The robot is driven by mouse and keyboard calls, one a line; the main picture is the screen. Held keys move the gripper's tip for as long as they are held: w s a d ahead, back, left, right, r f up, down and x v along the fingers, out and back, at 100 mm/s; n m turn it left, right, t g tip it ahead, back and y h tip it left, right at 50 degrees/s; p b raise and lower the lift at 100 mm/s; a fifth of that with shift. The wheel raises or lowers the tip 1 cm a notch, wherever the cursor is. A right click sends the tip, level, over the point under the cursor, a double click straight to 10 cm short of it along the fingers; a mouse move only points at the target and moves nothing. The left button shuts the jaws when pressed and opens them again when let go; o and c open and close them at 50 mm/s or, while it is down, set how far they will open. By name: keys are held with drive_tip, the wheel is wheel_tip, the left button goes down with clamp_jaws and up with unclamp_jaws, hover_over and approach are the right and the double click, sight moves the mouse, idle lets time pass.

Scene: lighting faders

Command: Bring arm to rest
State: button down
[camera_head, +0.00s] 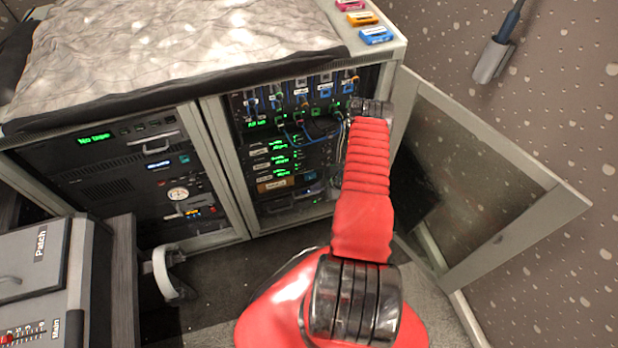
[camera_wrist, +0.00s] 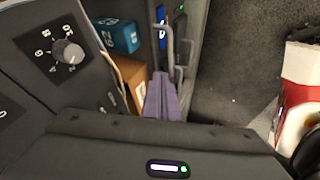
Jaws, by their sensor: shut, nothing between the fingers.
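My red arm reaches forward from the bottom of the head view to the upper right part of the open equipment rack (camera_head: 290,185). Its far end, with a dark joint, overlaps the rack's right side, and my gripper is hidden in that view. In the wrist view my gripper (camera_wrist: 166,78) shows as two purple-grey fingers close together, with nothing held between them. The fingers point toward thin grey bar handles (camera_wrist: 171,42). I cannot tell if they touch. A panel with a round grey knob (camera_wrist: 68,51) and number marks is close on the left.
A glass-fronted door (camera_head: 480,180) stands open to the right of the rack. A desk with faders (camera_head: 35,285) is at lower left. A white curved bracket (camera_head: 167,272) stands by the left cabinet.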

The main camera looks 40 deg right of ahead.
idle(0.3)
drive_tip(key=s+d+m+g+h, duration=0.35)
drive_tip(key=s+m+g, duration=0.2)
drive_tip(key=s, duration=0.45)
drive_tip(key=a+r+m+g, duration=0.3)
drive_tip(key=r+m, duration=0.4)
drive_tip(key=r, duration=2.1)
drive_tip(key=s+a+r+t, duration=0.2)
drive_tip(key=a+r, duration=1)
drive_tip(key=r, duration=0.1)
drive_tip(key=s+a+r+t+y, duration=0.1)
drive_tip(key=s+a+r+t, duration=0.1)
drive_tip(key=a+r, duration=1)
drive_tip(key=s+a+r+t, duration=0.3)
drive_tip(key=a+r, duration=0.9)
drive_tip(key=r, duration=0.4)
drive_tip(key=shift+s, duration=0.65)
